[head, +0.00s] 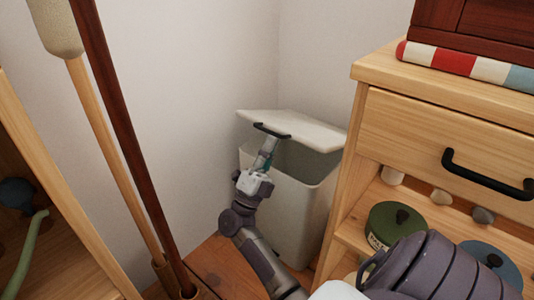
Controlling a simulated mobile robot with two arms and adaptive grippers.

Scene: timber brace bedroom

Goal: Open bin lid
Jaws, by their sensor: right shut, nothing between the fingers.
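A pale grey bin (302,211) stands in the corner between the white walls and the wooden drawer unit. Its flat white lid (305,128) is partly raised, and the dark gap of the opening shows between the lid and the bin's rim. A black bar handle (272,131) sits on the lid's near left edge. My right gripper (269,146) is shut and empty, with its fingers pointing up just under the handle, in front of the opening. Its fingertips look close to the lid's edge; I cannot tell whether they touch it. My left gripper is not in view.
The wooden drawer unit (430,130) with a black drawer handle (487,174) stands close at the bin's right. Its lower shelf holds a green lidded pot (396,224). Long poles (120,150) and a wooden shelf (50,190) stand at the left.

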